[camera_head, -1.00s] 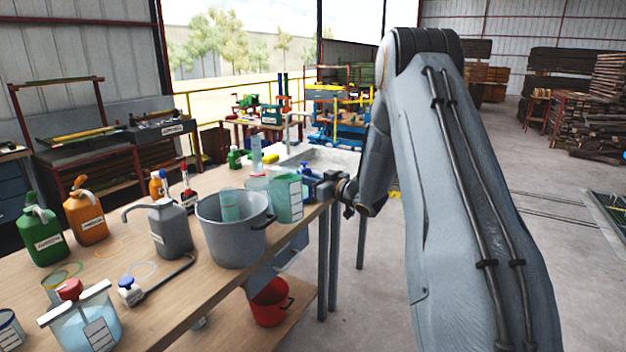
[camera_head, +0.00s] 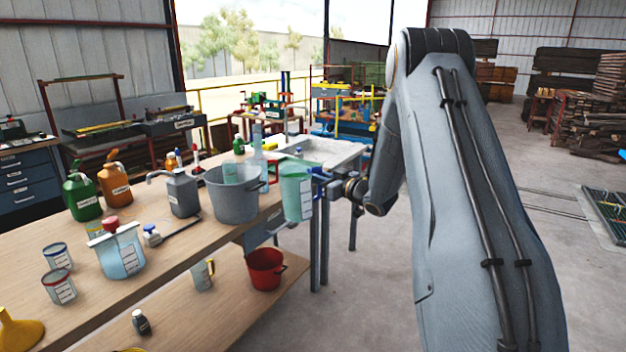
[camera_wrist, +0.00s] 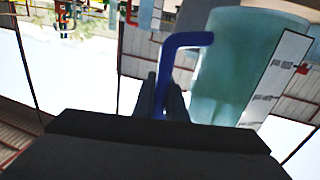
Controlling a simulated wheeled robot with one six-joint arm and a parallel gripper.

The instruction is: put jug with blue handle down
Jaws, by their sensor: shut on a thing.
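The jug with the blue handle (camera_head: 296,190) is a translucent green jug with a white label. In the wrist view the jug (camera_wrist: 232,75) fills the upper right, and the dark fingers of my gripper (camera_wrist: 163,98) close around the blue handle. Whether the jug's base touches anything is hard to tell; it appears to hang beside the table edge.
The wooden workbench (camera_head: 172,262) carries a grey pot (camera_head: 233,200), a grey can (camera_head: 183,193), green (camera_head: 82,197) and orange (camera_head: 115,186) cans, and a red-capped container (camera_head: 120,252). A red bucket (camera_head: 265,270) stands on the lower shelf. A sink (camera_head: 318,150) lies behind.

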